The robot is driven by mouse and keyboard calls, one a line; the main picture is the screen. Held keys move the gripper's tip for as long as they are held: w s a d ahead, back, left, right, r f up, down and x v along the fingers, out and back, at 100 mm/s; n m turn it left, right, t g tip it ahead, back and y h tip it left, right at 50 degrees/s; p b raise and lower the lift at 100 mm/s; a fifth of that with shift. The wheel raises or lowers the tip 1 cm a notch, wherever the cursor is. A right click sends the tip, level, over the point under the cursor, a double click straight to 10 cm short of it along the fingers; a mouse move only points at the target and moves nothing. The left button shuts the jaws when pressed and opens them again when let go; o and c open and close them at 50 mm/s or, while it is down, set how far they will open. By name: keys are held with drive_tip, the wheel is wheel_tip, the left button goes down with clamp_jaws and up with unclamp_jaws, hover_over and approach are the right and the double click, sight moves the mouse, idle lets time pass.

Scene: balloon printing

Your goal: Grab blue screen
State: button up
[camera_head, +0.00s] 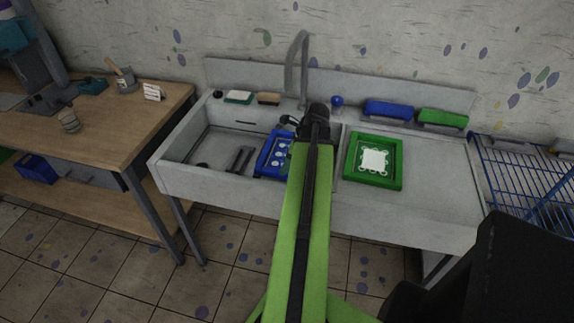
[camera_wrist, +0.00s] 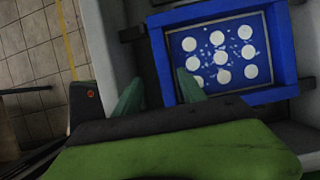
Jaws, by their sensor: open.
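The blue screen (camera_head: 273,156) is a blue frame with white dots on a blue mesh. In the head view it lies at the right part of the sink basin, partly hidden by my arm. It fills the upper right of the wrist view (camera_wrist: 288,52). My gripper (camera_wrist: 160,88) is open and empty, with its two green fingers apart. The right finger overlaps the near left part of the screen in the wrist view, and the left finger is beside the frame. I cannot tell whether either finger touches it. The head view hides the fingertips behind my arm.
A green screen (camera_head: 398,170) lies on the counter right of the basin. A tap (camera_head: 300,65) stands behind my arm. Blue (camera_head: 388,110) and green (camera_head: 443,118) items sit at the back ledge. A blue wire rack (camera_head: 520,175) is at right, a wooden table (camera_head: 110,125) at left.

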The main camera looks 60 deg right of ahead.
drive_tip(key=b+x, duration=0.3)
drive_tip(key=d+b+x, duration=0.1)
drive_tip(key=shift+s+a+f, duration=0.1)
drive_tip(key=shift+f, duration=0.35)
drive_tip(key=shift+w+a+f+b, duration=0.1)
drive_tip(key=shift+w+f+b, duration=0.15)
drive_tip(key=shift+b, duration=0.25)
drive_tip(key=shift+r, duration=0.15)
drive_tip(key=shift+c, duration=0.5)
clamp_jaws()
